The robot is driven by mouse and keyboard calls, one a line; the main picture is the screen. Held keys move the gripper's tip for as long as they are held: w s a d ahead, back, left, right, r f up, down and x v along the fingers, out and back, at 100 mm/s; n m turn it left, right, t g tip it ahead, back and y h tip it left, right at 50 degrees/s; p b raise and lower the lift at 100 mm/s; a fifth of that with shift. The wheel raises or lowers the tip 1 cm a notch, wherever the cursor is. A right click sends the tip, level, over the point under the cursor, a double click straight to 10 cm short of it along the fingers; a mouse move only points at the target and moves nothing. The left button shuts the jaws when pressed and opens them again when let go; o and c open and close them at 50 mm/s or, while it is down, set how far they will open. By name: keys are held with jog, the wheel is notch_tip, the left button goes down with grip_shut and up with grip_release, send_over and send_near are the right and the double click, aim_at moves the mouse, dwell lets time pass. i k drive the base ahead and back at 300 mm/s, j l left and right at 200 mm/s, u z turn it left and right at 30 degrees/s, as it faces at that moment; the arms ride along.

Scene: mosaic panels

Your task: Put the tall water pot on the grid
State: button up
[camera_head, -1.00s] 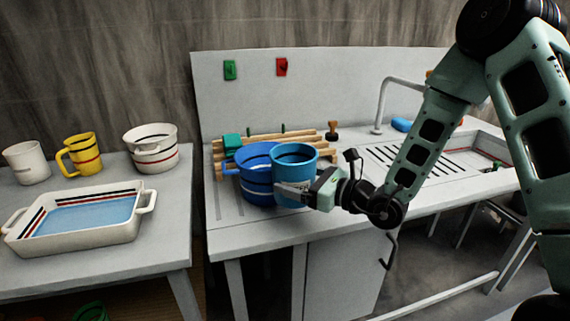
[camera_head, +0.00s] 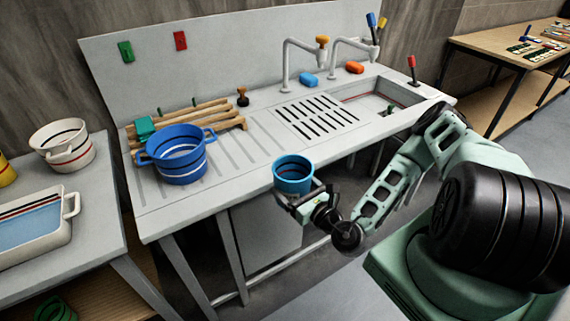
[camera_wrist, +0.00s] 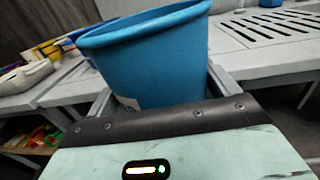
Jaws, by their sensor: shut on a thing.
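The tall water pot (camera_head: 292,176) is a light-blue, open-topped pot with a dark band inside its rim. My gripper (camera_head: 296,197) is shut on it and holds it upright at the front edge of the sink counter. In the wrist view the pot (camera_wrist: 150,58) stands between the two fingers of my gripper (camera_wrist: 160,95), its lower part hidden by the gripper body. The grid (camera_head: 292,131), a patch of dark slots in the counter, lies behind and to the right of the pot, left of the basin. It also shows at the top right of the wrist view (camera_wrist: 268,27).
A blue two-handled pot (camera_head: 180,165) stands on the counter's left by a wooden rack (camera_head: 205,118). Taps (camera_head: 287,68), sponges (camera_head: 309,79) and a basin (camera_head: 385,100) lie beyond the grid. A left table holds a white pot (camera_head: 65,148) and a tray (camera_head: 62,232). The grid is clear.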

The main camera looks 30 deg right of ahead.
aim_at(316, 114)
jog(key=i+l+z, duration=0.3)
jog(key=i+l, duration=0.2)
jog(key=i+l+z, duration=0.3)
jog(key=i+l, duration=0.15)
jog(key=i, duration=0.05)
